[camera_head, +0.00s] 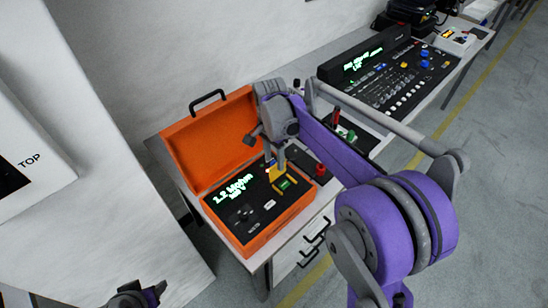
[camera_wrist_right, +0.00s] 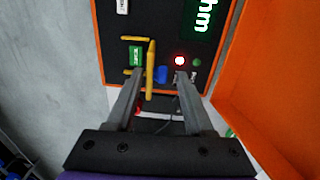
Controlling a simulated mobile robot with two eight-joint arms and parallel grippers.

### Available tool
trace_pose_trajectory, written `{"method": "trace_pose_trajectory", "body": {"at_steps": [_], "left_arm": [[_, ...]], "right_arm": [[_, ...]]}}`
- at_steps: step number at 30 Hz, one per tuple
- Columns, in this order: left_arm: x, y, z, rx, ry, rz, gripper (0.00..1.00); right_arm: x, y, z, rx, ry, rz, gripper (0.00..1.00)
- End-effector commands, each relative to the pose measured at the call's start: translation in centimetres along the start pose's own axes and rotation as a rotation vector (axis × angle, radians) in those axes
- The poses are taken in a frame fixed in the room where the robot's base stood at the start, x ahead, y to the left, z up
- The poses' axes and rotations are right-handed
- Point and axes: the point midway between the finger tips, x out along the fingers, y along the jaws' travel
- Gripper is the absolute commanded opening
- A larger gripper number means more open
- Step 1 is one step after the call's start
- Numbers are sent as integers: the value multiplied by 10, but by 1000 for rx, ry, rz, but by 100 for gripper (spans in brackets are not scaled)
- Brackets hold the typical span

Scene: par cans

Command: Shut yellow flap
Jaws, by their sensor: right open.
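The yellow flap (camera_head: 273,174) is on the black panel inside an open orange case (camera_head: 254,246). In the right wrist view the flap (camera_wrist_right: 150,70) shows as a narrow upright strip, seen nearly edge-on, so it stands open beside a green button (camera_wrist_right: 136,56). My right gripper (camera_wrist_right: 158,88) is open, with the flap's strip in the gap between its fingers as seen there; I cannot tell whether either finger touches it. In the head view the right gripper (camera_head: 280,153) is over the panel at the flap. My left gripper (camera_head: 140,298) is partly visible at the bottom edge, its jaws unclear.
The case's orange lid (camera_head: 212,138) stands open behind the panel. A lit red light (camera_wrist_right: 179,61) and a blue button (camera_wrist_right: 161,74) are near the flap. A red knob (camera_head: 320,170) is right of the case. A black console (camera_head: 390,75) stands farther back.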

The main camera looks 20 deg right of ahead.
Motion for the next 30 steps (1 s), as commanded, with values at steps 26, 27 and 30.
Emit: {"method": "trace_pose_trajectory", "body": {"at_steps": [26,27,30], "left_arm": [[0,0,0,0,0,0,60],[0,0,0,0,0,0,60],[0,0,0,0,0,0,60]], "right_arm": [[-1,0,0,0,0,-4,0],[-1,0,0,0,0,-5,0],[-1,0,0,0,0,-9,0]]}}
